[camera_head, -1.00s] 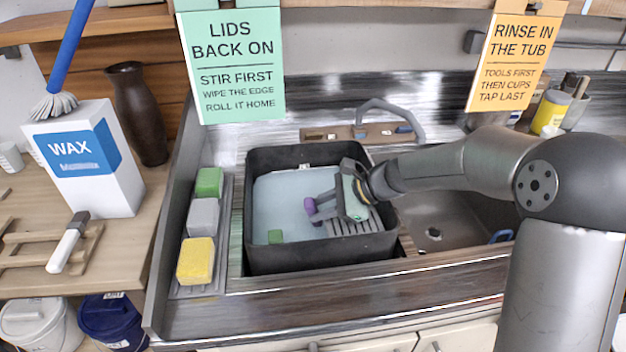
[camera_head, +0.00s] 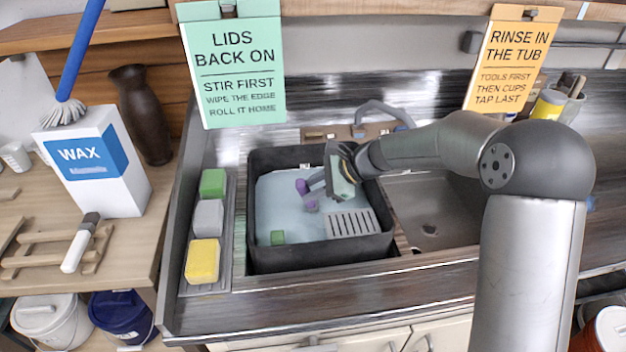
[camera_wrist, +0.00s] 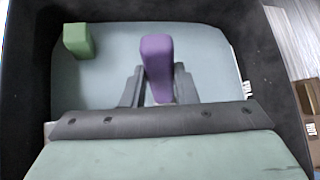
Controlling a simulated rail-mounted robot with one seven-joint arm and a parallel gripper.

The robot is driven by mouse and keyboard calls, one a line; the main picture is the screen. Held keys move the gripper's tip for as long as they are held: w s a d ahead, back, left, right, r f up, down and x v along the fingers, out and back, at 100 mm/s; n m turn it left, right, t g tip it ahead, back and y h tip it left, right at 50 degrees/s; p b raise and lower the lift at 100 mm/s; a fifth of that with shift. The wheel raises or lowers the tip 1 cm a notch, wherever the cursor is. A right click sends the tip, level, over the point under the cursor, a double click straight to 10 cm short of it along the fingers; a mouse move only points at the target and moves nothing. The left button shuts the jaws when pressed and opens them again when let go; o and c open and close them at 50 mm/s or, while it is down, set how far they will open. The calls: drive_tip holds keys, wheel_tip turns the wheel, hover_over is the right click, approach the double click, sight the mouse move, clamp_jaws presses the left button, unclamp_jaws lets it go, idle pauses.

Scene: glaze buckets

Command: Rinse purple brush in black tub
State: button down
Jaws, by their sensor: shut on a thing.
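The black tub (camera_head: 262,256) stands in the sink area and holds pale blue-grey water (camera_head: 290,225). My gripper (camera_head: 308,188) is over the tub, inside its rim as seen from the head. It is shut on the purple brush (camera_head: 301,186), of which a purple block-shaped end shows. In the wrist view the purple brush (camera_wrist: 157,66) sits between the two grey fingers (camera_wrist: 158,88), above the water. Its other end is hidden, and I cannot tell whether any part touches the water.
A small green block (camera_head: 277,238) lies in the tub near its front left, and a slotted grey plate (camera_head: 352,224) is at the right. Green, grey and yellow sponges (camera_head: 203,260) line a tray left of the tub. A faucet (camera_head: 385,112) stands behind; an empty basin (camera_head: 430,215) lies right.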

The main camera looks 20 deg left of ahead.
drive_tip(key=s+a+r+p, duration=0.1)
drive_tip(key=s+r+p, duration=0.1)
drive_tip(key=r+p, duration=0.2)
drive_tip(key=s+a+r+p, duration=0.1)
drive_tip(key=s+r+p, duration=0.2)
drive_tip(key=r, duration=0.6)
drive_tip(key=shift+s+r+p, duration=0.15)
drive_tip(key=shift+r+p, duration=0.2)
drive_tip(key=shift+p, duration=0.3)
drive_tip(key=shift+a, duration=0.1)
idle(0.4)
drive_tip(key=shift+r+p, duration=1.35)
drive_tip(key=shift+r, duration=1.15)
